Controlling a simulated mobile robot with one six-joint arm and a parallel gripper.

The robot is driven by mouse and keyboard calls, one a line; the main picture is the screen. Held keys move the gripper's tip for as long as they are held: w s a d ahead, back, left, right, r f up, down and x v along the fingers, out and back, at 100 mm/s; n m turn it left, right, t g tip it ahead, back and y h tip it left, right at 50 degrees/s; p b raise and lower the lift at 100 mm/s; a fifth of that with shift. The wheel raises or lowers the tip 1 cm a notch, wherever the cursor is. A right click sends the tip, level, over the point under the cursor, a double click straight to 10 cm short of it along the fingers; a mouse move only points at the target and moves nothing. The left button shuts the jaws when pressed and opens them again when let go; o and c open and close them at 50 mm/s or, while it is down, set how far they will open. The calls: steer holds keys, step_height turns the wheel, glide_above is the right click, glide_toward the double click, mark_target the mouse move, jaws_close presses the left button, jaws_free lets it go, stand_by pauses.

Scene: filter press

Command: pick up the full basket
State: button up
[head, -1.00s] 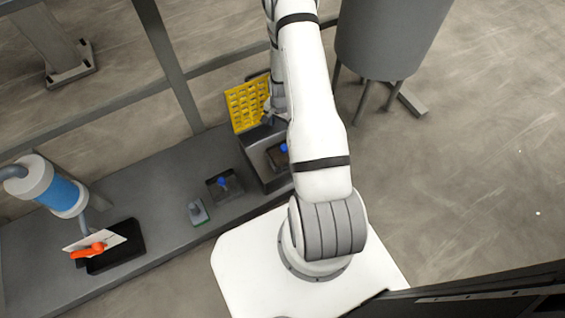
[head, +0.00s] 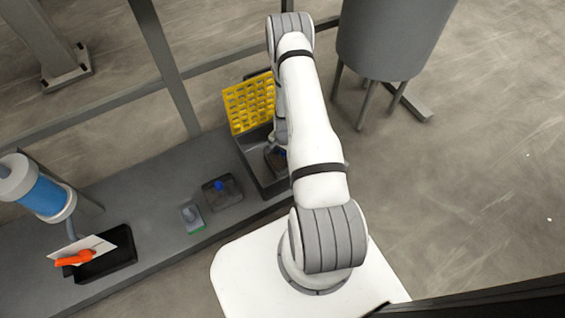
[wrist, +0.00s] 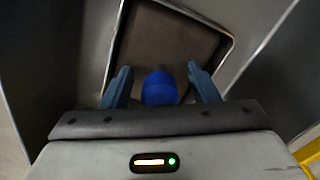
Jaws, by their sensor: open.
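A basket (wrist: 170,45) with a brown, filled-looking inside, a pale rim and a blue knob (wrist: 159,88) is in the wrist view. My gripper (wrist: 160,83) is open, with one blue-grey finger on each side of the knob and gaps visible between. Whether the fingertips reach below the knob's top cannot be told. In the head view this basket (head: 272,160) sits in a dark grey bin, partly hidden by my arm, which also hides most of my gripper. A second dark basket (head: 226,193) with a blue knob stands on the bench to the left.
The bin's walls (head: 250,160) rise close around the basket. A yellow slotted rack (head: 249,103) stands behind it. A small grey-green item (head: 192,217) and a black tray (head: 112,262) with a white sheet and orange tool are on the bench. A large grey tank (head: 390,40) stands behind right.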

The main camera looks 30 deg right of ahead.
jaws_close()
stand_by(0.6)
steer(key=shift+r, duration=0.1)
stand_by(0.7)
